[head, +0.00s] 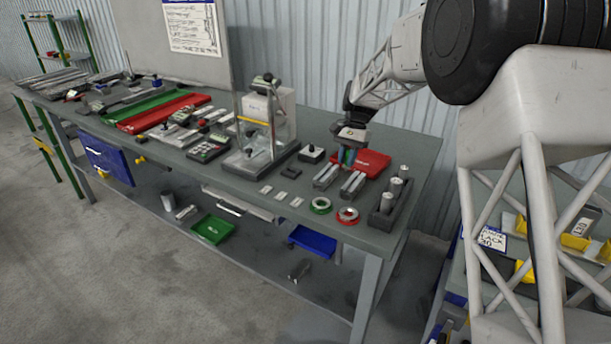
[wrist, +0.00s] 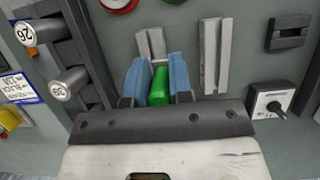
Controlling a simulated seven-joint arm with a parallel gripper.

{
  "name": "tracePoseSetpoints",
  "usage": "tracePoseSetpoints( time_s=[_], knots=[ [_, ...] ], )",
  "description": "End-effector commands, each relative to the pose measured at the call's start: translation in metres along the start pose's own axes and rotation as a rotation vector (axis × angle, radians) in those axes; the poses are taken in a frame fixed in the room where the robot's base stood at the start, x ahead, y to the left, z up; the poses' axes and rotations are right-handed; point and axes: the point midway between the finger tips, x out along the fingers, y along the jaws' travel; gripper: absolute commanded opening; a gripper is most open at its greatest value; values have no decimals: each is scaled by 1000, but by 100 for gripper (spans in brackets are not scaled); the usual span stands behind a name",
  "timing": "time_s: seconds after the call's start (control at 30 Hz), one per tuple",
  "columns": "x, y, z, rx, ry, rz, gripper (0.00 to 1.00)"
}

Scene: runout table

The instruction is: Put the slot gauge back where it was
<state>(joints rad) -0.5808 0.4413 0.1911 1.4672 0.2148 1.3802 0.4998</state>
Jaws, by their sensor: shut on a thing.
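My gripper (head: 347,156) is over the right part of the table. In the wrist view, its two blue fingers (wrist: 159,82) are shut on a green cylindrical piece (wrist: 159,86), which appears to be the handle of the slot gauge. The lower end of the held piece is hidden. Two grey grooved blocks, a left one (head: 326,176) and a right one (head: 353,184), lie in front of the gripper. In the wrist view, one grooved block (wrist: 151,44) is just beyond the fingertips and the other (wrist: 214,57) is to their right. I cannot tell whether the held piece touches anything.
A black rack (head: 378,217) with grey cylinders stands to the right. A green ring (head: 320,205) and a red ring (head: 347,216) lie near the front edge. A black slotted block (wrist: 289,33) and a knobbed box (wrist: 271,102) are at the wrist view's right.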

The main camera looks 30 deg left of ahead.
Motion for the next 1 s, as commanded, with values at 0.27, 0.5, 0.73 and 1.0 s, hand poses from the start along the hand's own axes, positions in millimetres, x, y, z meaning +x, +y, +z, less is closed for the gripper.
tracePoseSetpoints(
  time_s=[0.27, 0.5, 0.73, 1.0],
  knots=[
    [25, -48, 48, -4, -1, 1, 0],
    [48, -81, 88, -2, -1, 1, 0],
    [57, -93, 105, 0, -1, 0, 0],
    [57, -94, 106, 1, -1, 0, 0]
  ],
)
